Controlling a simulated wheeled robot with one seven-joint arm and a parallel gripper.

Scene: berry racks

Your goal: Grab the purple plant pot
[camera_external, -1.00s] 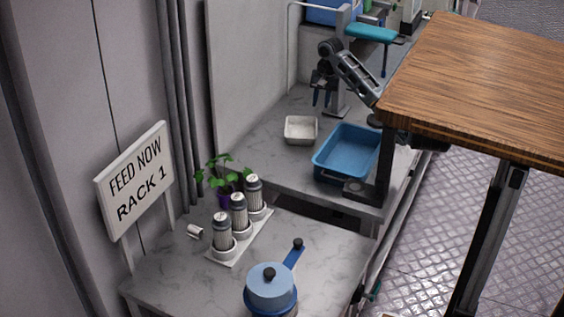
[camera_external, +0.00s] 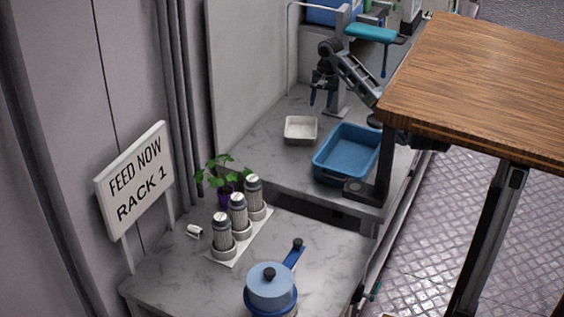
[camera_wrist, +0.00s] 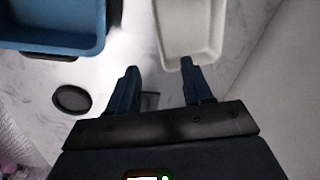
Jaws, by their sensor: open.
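The purple plant pot (camera_external: 224,200) holds a green leafy plant (camera_external: 222,171). It stands on the grey marbled counter in the external view, behind and left of a row of grey shakers, which partly hide it. The pot does not show in the wrist view. My gripper (camera_external: 322,98) is over the counter farther back, above and behind the white tray, well away from the pot. In the wrist view my gripper (camera_wrist: 158,75) has its two dark blue fingers apart with nothing between them.
The white tray (camera_external: 301,140) and the blue bin (camera_external: 323,170) stand on the back counter. The shakers (camera_external: 239,218) sit beside the pot, with a blue saucepan (camera_external: 271,285) in front. A "FEED NOW RACK 1" sign (camera_external: 137,180) stands at left. A wooden tabletop (camera_external: 485,80) is at right.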

